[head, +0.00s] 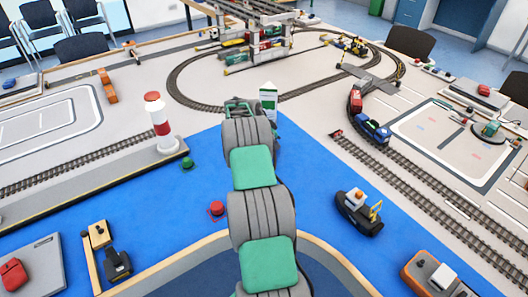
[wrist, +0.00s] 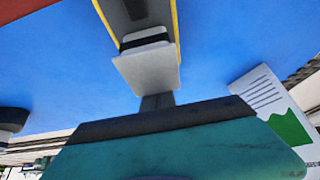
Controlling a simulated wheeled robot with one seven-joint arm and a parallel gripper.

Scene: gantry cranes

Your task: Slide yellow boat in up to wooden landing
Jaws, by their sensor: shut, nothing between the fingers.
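In the wrist view, a long dark shape with yellow edges (wrist: 167,12), which looks like the yellow boat, lies on the blue surface at the top. My gripper (wrist: 148,62) is shut and empty, its pale fingertips overlapping the near part of this shape; I cannot tell whether they touch. In the head view my arm hides the boat and the fingertips. A wood-coloured strip (head: 90,265) with a tan block stands at the lower left of the blue area; I cannot tell whether it is the wooden landing.
A white sign with green (head: 268,97) stands close beside my gripper. A red-and-white lighthouse (head: 158,120) is left; a dark tug (head: 358,212) is right. Red (head: 216,209) and green (head: 187,163) buoys stand on the blue area. Railway tracks (head: 420,185) run along the right.

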